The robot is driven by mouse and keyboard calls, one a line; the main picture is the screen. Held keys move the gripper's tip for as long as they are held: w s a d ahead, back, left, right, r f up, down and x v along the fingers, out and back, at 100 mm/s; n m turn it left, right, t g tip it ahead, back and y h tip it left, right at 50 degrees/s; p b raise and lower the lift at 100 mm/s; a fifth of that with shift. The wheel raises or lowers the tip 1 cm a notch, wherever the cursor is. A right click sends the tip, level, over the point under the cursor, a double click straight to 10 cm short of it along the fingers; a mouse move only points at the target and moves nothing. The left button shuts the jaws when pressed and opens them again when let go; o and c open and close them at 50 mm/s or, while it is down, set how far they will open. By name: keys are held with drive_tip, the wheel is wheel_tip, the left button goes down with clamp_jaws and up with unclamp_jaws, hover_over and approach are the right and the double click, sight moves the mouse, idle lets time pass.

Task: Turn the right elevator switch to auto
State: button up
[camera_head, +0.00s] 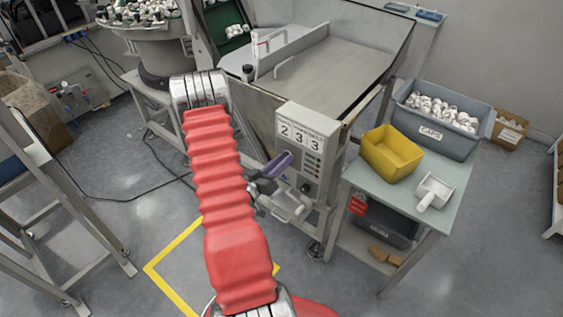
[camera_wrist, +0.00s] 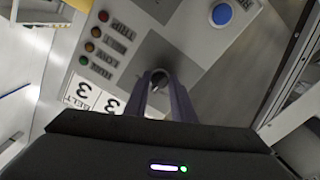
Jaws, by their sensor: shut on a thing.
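The elevator's grey control box (camera_head: 308,158) is on the front right corner of the machine. Its panel face (camera_wrist: 205,55) fills the middle of the wrist view. A small dark round switch knob (camera_wrist: 159,77) sits on a dark grey patch of the panel. My gripper (camera_wrist: 161,84) is shut on the knob, with one finger on each side. The knob's pointer and its position labels are too small or hidden to read. In the head view, my gripper (camera_head: 284,158) reaches the left side of the box, and the knob is hidden there.
A blue button (camera_wrist: 221,14), a column of coloured lights (camera_wrist: 89,47) and number plates (camera_wrist: 92,97) are on the panel near my fingers. To the right, a side table (camera_head: 400,200) holds a yellow bin (camera_head: 391,155), a white scoop (camera_head: 435,190) and a grey crate of caps (camera_head: 436,133).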

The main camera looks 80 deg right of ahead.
drive_tip(key=shift+n, duration=0.6)
drive_tip(key=o, duration=1.1)
drive_tip(key=shift+c, duration=0.2)
drive_tip(key=v, duration=1.3)
drive_tip(key=shift+w+a, duration=0.2)
drive_tip(key=shift+a, duration=0.15)
